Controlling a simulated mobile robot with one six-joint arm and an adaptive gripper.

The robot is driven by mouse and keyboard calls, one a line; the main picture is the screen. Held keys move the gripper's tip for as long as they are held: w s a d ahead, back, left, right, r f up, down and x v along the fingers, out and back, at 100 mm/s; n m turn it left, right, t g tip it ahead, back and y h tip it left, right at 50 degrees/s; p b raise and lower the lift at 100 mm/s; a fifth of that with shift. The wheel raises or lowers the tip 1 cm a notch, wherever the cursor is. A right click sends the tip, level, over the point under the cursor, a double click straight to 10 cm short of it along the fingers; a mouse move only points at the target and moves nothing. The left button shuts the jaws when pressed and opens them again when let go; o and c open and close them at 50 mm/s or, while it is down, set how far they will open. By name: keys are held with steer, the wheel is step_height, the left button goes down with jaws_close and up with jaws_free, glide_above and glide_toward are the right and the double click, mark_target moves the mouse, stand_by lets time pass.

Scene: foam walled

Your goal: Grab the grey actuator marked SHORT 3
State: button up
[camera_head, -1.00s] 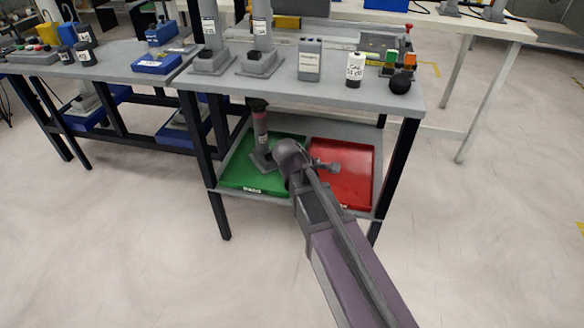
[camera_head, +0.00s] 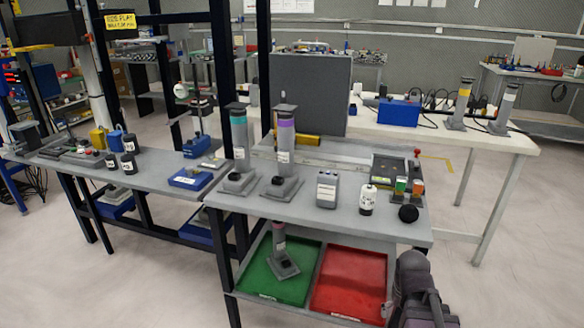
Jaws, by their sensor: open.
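Two tall grey actuators stand upright on the bench top, one with a teal band (camera_head: 239,150) and one with a purple band (camera_head: 285,152). Each has a square grey base and a white label too small to read. A third grey actuator with a pink band (camera_head: 281,250) stands in the green tray (camera_head: 308,283) on the lower shelf. I cannot tell which one is marked SHORT 3. My gripper (camera_head: 387,310) is at the lower right, by the red tray's right edge. It is open and apart from all three actuators, mostly hidden by my arm.
The red tray (camera_head: 350,280) beside the green one looks empty. The bench top (camera_head: 335,220) also bears a grey box (camera_head: 327,189), a white bottle (camera_head: 367,199) and a black ball (camera_head: 408,213). Dark legs frame the shelf. Open floor lies in front.

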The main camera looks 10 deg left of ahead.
step_height(320, 180, up, 30)
steer(key=m+p, duration=0.1)
steer(key=p, duration=2.7)
steer(key=shift+s+d+r+p, duration=0.2)
steer(key=shift+s+d+p, duration=0.2)
steer(key=shift+d, duration=0.05)
steer(key=c, duration=0.6)
